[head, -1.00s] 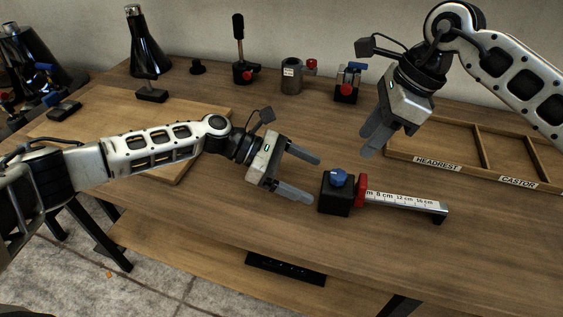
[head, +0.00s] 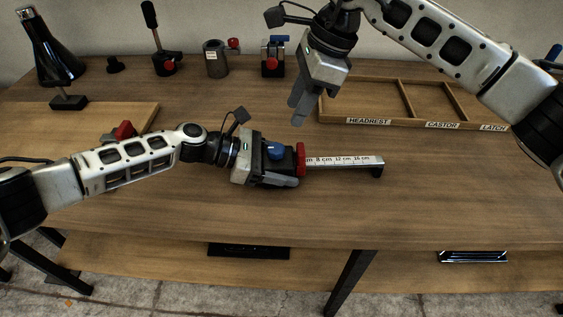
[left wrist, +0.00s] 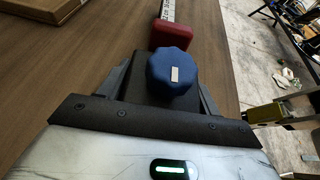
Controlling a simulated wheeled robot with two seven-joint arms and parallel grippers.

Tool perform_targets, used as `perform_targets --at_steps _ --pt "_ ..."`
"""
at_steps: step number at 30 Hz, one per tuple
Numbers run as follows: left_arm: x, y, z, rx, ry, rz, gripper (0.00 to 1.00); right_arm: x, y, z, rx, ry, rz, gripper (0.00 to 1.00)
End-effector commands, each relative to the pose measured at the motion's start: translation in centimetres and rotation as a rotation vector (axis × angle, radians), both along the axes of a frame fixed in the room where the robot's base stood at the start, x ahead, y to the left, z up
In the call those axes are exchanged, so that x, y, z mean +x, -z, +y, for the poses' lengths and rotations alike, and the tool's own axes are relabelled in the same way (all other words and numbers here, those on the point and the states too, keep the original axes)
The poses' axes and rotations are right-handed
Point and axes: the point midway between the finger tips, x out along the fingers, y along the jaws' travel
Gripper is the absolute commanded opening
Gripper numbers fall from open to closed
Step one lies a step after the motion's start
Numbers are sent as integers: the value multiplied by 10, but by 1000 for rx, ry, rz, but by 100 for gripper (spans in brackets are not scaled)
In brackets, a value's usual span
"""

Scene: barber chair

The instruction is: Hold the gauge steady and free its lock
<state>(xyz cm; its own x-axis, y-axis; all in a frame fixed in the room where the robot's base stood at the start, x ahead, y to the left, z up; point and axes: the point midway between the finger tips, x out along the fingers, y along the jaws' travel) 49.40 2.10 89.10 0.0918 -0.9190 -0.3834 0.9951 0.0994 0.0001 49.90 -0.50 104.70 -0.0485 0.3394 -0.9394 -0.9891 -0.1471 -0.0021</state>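The gauge lies on the workbench. It has a black block with a blue knob (head: 275,151), a red slider (head: 301,160) and a pale scale bar (head: 343,162) pointing right. My left gripper (head: 284,167) has its fingers on both sides of the black block, with no clear gap seen. In the left wrist view the blue knob (left wrist: 170,71) stands between the fingers, the red slider (left wrist: 171,34) beyond it. My right gripper (head: 300,107) hangs above the bench, behind the gauge and apart from it; its fingers overlap in view, so their opening is unclear.
A wooden tray (head: 400,124) with labelled compartments lies at the back right. Several fixtures, including a grey cylinder (head: 215,60) and a black stand with a red knob (head: 165,61), line the back. A wooden board (head: 110,113) lies left. The bench in front of the gauge is clear.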

Motion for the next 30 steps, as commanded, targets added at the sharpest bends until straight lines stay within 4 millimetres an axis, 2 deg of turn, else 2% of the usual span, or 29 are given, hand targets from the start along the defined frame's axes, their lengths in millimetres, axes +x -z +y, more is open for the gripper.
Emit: perform_targets --at_steps 1,4,11,12,13,17,24,30 --pt "0 0 0 0 0 0 49 0 0 0 0 0 0 36" --pt "0 0 0 0 0 0 21 0 0 0 0 0 0 36" --pt "0 0 0 0 0 1 21 0 0 0 0 0 0 36" --pt "0 0 0 0 0 1 21 0 0 0 0 1 0 48" --pt "0 0 0 0 0 1 21 0 0 0 0 4 -1 52" --pt "0 0 0 0 -1 1 21 -4 -4 -3 1 85 -2 52" --pt "0 0 1 0 -1 1 21 -18 -16 -10 26 361 -5 52" --pt "0 0 1 0 -1 1 21 -22 -14 -10 43 460 0 52"
